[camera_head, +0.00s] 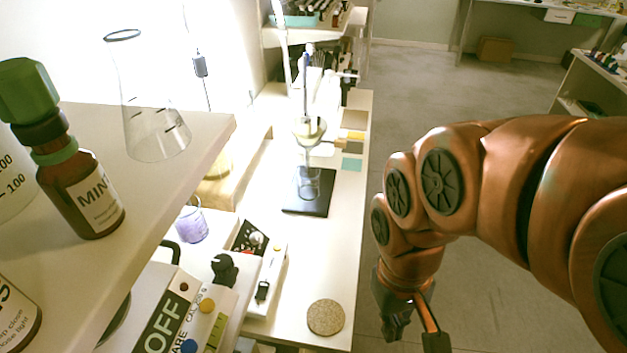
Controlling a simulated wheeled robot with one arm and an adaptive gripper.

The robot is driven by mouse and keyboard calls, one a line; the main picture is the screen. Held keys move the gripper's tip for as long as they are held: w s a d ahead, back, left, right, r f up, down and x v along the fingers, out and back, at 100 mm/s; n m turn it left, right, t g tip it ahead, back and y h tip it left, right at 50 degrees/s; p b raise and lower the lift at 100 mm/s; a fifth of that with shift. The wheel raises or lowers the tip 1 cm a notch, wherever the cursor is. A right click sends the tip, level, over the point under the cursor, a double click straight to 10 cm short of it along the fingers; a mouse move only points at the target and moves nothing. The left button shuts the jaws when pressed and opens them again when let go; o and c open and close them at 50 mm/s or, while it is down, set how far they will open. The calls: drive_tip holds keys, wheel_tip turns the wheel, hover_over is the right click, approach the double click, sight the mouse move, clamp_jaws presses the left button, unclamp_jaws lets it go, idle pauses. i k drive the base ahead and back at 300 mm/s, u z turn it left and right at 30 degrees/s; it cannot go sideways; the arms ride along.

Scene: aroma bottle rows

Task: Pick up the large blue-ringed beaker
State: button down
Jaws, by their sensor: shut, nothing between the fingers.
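A clear conical flask (150,127) with a dark blue ring at its mouth stands upright on the raised shelf at the left. A small beaker (191,226) with a purple tint stands lower, on the bench equipment, and I see no clear blue ring on it. Another clear glass vessel (308,184) stands on a dark plate further back. I cannot tell for sure which one is the large blue-ringed beaker. My gripper (412,335) hangs low at the right, over the floor beside the bench. It is shut and empty, well apart from all the glassware.
A brown bottle (83,190) with a green cap stands on the shelf (205,127) beside the flask. A device marked OFF (165,322) sits below the shelf. A round cork mat (325,317) lies on the bench near its right edge.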

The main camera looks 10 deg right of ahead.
sight(191, 226)
drive_tip(key=u, duration=3)
drive_tip(key=k, duration=1.15)
drive_tip(key=z, duration=0.7)
drive_tip(key=i, duration=0.45)
drive_tip(key=u, duration=0.05)
